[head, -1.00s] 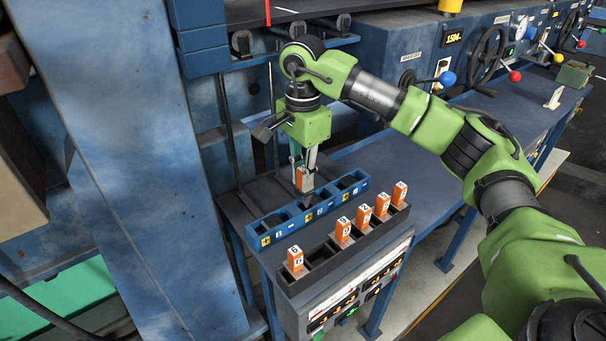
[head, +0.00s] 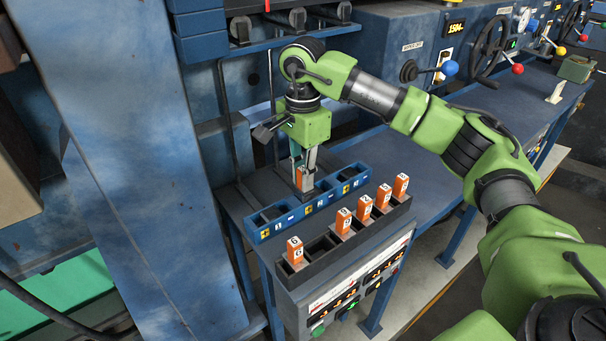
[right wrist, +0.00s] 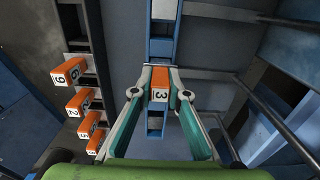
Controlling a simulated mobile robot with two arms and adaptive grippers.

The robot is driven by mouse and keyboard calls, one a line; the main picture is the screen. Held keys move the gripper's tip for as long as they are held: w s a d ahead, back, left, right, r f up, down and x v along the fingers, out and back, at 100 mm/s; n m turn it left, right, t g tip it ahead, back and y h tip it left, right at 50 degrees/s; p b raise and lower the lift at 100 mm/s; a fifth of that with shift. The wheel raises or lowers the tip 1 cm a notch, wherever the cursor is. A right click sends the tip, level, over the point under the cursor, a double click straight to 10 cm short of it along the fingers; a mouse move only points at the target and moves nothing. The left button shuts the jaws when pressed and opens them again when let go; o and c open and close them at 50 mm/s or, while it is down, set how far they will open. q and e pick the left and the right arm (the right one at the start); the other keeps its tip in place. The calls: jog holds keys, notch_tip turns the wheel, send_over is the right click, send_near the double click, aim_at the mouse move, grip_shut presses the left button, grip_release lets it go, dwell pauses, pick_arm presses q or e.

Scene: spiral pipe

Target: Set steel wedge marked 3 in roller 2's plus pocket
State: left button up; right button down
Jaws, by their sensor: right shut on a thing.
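My right gripper (head: 304,175) points down over the blue pocket tray (head: 262,236) and is shut on the wedge marked 3 (head: 302,181). In the right wrist view the wedge's orange top with the 3 (right wrist: 160,84) sits between both fingers. The wedge is upright, its steel lower end at a middle pocket of the tray. I cannot tell how deep it is in the pocket, as the tray wall hides its lower end. The tray's front has small yellow and white marks, too small to read surely. My left gripper is not in view.
A dark rack (head: 289,275) stands in front of the tray, with several orange-topped wedges and some empty slots. A panel with lit displays (head: 345,300) is below it. A wall of blue machinery stands behind.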

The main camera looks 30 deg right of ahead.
jog(key=shift+f+b, duration=0.75)
jog(key=shift+f, duration=0.35)
jog(key=c, duration=1.9)
grip_release()
jog(key=shift+r, duration=0.1)
notch_tip(320, 180, up, 12)
jog(key=shift+f, duration=0.1)
